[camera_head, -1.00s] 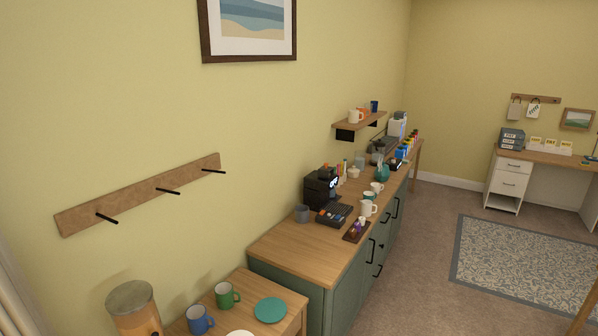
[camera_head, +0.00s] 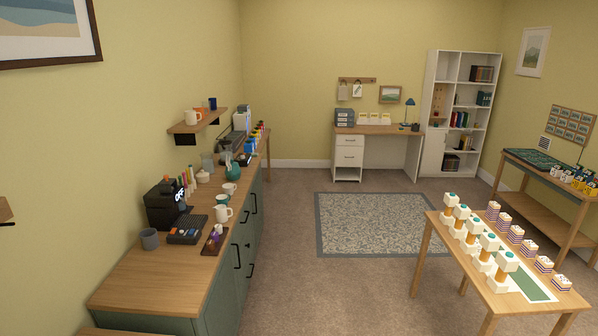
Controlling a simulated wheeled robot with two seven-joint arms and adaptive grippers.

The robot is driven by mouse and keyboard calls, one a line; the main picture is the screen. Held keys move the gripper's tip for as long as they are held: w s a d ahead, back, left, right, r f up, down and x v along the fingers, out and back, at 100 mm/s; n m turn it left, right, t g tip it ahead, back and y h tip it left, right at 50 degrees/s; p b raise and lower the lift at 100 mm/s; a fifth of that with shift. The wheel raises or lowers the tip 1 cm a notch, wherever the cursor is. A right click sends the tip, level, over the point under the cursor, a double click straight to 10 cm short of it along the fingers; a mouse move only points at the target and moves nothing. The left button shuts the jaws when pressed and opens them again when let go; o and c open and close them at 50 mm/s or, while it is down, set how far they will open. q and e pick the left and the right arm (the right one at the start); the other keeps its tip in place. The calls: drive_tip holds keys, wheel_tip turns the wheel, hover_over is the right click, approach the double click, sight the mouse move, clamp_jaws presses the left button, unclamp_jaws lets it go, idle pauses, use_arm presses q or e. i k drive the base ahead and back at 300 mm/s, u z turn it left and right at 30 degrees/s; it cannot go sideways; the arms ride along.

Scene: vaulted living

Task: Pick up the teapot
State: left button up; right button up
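A teal, rounded vessel that looks like the teapot (camera_head: 232,172) stands on the long wooden-topped green cabinet along the left wall, toward its far end. It is small in the view, and its spout and handle cannot be made out clearly. A white cup (camera_head: 230,189) and a white pitcher (camera_head: 223,213) stand nearer on the same counter. Neither of my grippers is in view.
The counter (camera_head: 140,278) also holds a black coffee machine (camera_head: 165,204), a grey mug (camera_head: 149,239) and a dark tray (camera_head: 215,240). A table (camera_head: 432,222) with several stacked items stands at right. Open carpet and a patterned rug (camera_head: 375,222) lie between.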

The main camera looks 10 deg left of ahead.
sight(233, 172)
drive_tip(key=i, duration=8.75)
drive_tip(key=u, duration=0.05)
